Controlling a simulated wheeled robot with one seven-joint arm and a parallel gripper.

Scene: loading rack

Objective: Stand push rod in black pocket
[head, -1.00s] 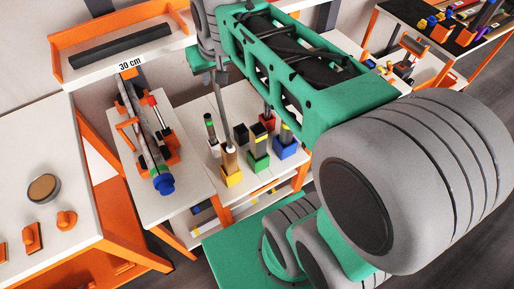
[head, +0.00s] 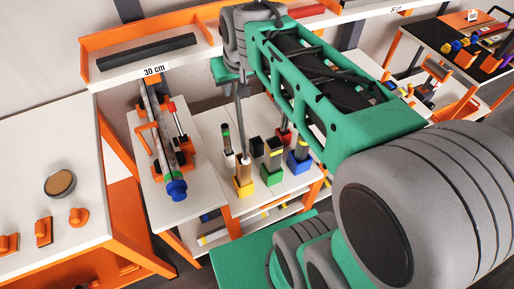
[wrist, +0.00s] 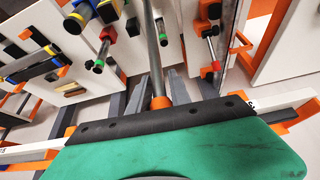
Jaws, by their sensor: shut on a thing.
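My gripper (head: 236,80) is shut on the push rod (head: 242,125), a thin grey rod that hangs nearly upright below it. The black pocket (head: 256,149) stands on the white table, right of the rod's lower end and behind the yellow pocket (head: 243,189). Its inside is hard to see.
Green (head: 272,177), blue (head: 298,167) and red (head: 284,136) pockets stand close by. A dark rod with a green band (head: 226,136) stands left of the push rod. An orange-trimmed shelf (head: 215,48) is behind.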

